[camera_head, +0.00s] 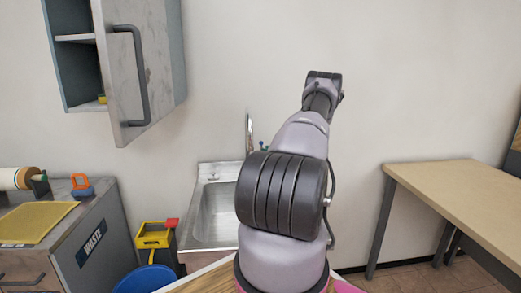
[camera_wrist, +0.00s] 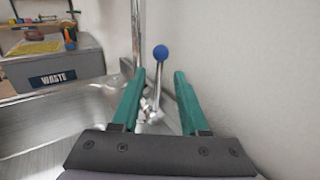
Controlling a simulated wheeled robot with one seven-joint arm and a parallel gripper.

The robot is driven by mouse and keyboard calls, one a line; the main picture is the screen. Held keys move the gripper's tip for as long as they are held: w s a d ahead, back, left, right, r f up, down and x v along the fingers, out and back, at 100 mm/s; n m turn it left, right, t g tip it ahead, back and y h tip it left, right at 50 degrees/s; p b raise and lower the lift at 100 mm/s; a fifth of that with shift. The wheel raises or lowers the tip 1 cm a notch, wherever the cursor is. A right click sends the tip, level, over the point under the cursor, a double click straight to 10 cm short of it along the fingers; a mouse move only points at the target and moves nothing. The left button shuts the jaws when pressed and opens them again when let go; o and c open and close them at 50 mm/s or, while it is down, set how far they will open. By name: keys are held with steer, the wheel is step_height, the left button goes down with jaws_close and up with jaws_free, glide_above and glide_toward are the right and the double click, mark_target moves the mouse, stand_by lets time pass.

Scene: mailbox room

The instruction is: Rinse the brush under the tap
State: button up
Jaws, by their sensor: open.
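The metal sink (camera_head: 212,222) stands against the wall, with the upright tap pipe (camera_head: 249,130) behind it. My arm hides the sink's right side. In the wrist view, the tap pipe (camera_wrist: 137,35) rises just left of a thin lever with a blue ball knob (camera_wrist: 160,52). The sink (camera_wrist: 70,115) lies to the lower left there. My gripper (camera_wrist: 160,74) is open, with its green fingers on either side of the lever in the picture and nothing held. I cannot tell whether the lever is between the fingertips or beyond them. I cannot make out the brush in either view.
A wall cabinet with an open door (camera_head: 130,75) hangs at upper left. The WASTE counter (camera_head: 90,235) holds a yellow mat and small items. A yellow bucket (camera_head: 155,238) and a blue bin (camera_head: 146,279) stand beside the sink. A wooden table (camera_head: 465,190) is at right.

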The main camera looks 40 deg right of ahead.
steer(key=shift+x, duration=2.05)
jaws_close()
